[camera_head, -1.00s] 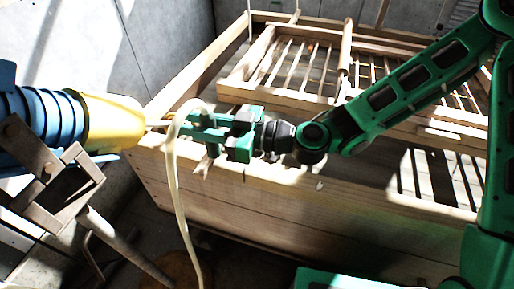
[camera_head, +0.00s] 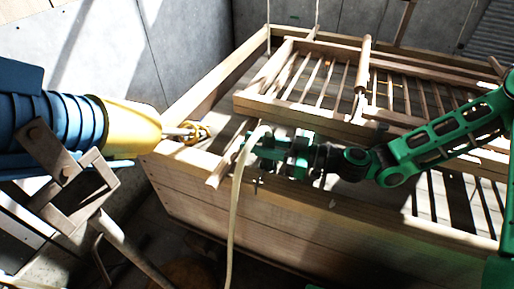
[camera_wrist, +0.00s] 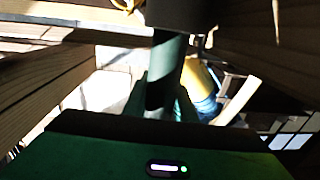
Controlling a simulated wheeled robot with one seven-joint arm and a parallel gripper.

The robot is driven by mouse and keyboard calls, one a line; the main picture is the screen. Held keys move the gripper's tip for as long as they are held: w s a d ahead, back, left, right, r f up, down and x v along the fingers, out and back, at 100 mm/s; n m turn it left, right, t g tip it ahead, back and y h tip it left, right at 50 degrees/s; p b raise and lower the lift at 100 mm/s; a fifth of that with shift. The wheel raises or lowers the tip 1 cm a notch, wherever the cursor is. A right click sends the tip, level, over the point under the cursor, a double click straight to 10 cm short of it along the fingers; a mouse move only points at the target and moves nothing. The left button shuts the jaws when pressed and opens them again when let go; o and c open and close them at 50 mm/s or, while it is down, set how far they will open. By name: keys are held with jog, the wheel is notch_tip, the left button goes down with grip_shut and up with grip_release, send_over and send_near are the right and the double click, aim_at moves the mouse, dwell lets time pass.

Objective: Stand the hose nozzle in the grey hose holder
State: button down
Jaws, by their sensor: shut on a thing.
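My gripper (camera_head: 256,145) is over the near side of the wooden frame, pointing left in the head view, and is shut on the hose nozzle. In the wrist view the nozzle (camera_wrist: 165,68) appears as a dark grey-green cylinder between the green fingers, with a wider dark part above it. A cream hose (camera_head: 235,205) hangs from the gripper down past the frame's outer side. In the head view the fingers mostly hide the nozzle. I cannot clearly make out the grey hose holder in either view.
A blue and yellow machine (camera_head: 130,127) with a metal tip juts in from the left, a gap away from my gripper. A brown bracket (camera_head: 67,178) stands below it. The wooden frame (camera_head: 290,222) with slatted racks (camera_head: 320,82) fills the middle and right. Grey walls stand behind.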

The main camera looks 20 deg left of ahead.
jog(key=shift+f, duration=1.15)
jog(key=shift+f, duration=0.3)
jog(key=c, duration=1.5)
grip_release()
jog(key=shift+o, duration=0.2)
jog(key=d, duration=1.2)
jog(key=shift+r, duration=0.3)
jog(key=shift+s, duration=0.15)
